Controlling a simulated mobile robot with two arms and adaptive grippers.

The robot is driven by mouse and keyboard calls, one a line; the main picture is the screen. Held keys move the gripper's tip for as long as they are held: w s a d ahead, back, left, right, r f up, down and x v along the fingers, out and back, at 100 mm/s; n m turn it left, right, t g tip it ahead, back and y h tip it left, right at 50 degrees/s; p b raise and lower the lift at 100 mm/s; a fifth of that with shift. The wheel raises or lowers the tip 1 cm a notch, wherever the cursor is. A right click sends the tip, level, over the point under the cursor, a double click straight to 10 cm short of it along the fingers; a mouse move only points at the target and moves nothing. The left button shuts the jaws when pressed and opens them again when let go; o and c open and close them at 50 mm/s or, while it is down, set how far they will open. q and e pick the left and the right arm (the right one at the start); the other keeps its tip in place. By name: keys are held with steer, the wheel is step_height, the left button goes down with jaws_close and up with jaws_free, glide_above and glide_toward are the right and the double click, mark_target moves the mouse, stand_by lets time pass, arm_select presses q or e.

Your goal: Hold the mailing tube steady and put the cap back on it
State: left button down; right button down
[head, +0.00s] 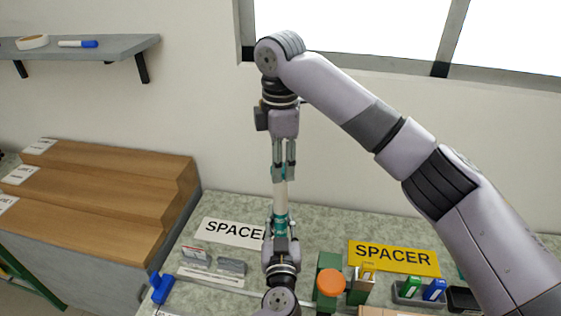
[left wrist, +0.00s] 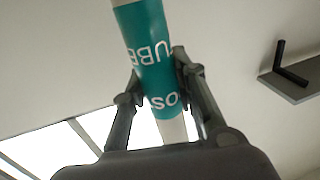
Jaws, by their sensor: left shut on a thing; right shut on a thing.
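The mailing tube (head: 281,196) stands upright at the centre of the head view, white with a teal band near its lower part. The left wrist view shows the white tube with its teal lettered label (left wrist: 150,45) between my fingers. My left gripper (head: 281,229) is shut on the tube low down, around the label. My right gripper (head: 283,172) comes from above, pointing down, and is shut at the tube's top end. The cap is mostly hidden between the right fingertips. I cannot tell whether it is seated on the tube or just above it.
A white SPACER sign (head: 232,233) and a yellow SPACER sign (head: 394,257) lie on the speckled bench. An orange round-topped item (head: 331,282) and small bins stand at the lower right. Wooden steps (head: 110,195) are at left, below a wall shelf (head: 80,52).

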steer(key=m, duration=0.9)
steer(key=shift+m, duration=0.4)
steer(key=m, duration=0.5)
steer(key=shift+m, duration=0.3)
steer(key=m, duration=0.5)
steer(key=shift+w+m, duration=0.1)
steer(key=shift+m, duration=0.2)
steer(key=c, duration=1.1)
jaws_free()
steer(key=shift+o, duration=0.2)
step_height(320, 180, up, 12)
